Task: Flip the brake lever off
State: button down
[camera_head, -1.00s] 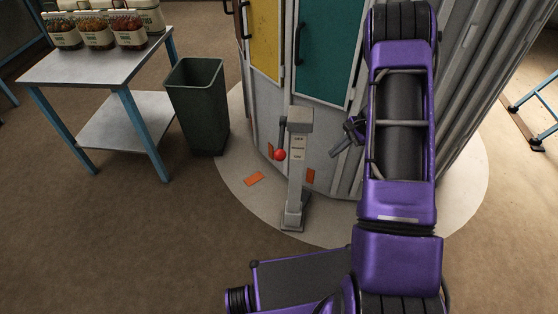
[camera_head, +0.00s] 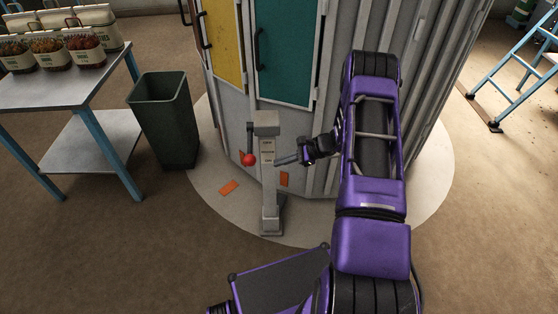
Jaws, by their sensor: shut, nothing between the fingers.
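The brake lever has a red ball knob (camera_head: 249,160) at the lower end of a short dark arm, hanging on the left side of a grey post (camera_head: 269,200). The post has a boxy head and small label plates too small to read. My gripper (camera_head: 277,161) is shut and empty, pointing left. Its tips are right beside the post's right edge, on the opposite side from the knob and at about its height. I cannot tell whether the tips touch the post.
A large round grey cabinet with yellow and teal (camera_head: 285,50) doors stands behind the post. A dark green bin (camera_head: 165,120) and a table (camera_head: 65,85) with several packed baskets are to the left. A blue ladder (camera_head: 515,75) stands right.

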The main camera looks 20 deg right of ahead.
aim_at(250, 144)
jog(key=x, duration=0.8)
jog(key=r, duration=0.2)
jog(key=s+a+r, duration=0.1)
jog(key=r, duration=0.1)
jog(key=shift+r, duration=0.1)
jog(key=shift+s+a+r+g+p, duration=0.1)
jog(key=shift+s+r+g+p, duration=0.1)
jog(key=shift+r+g+p, duration=0.15)
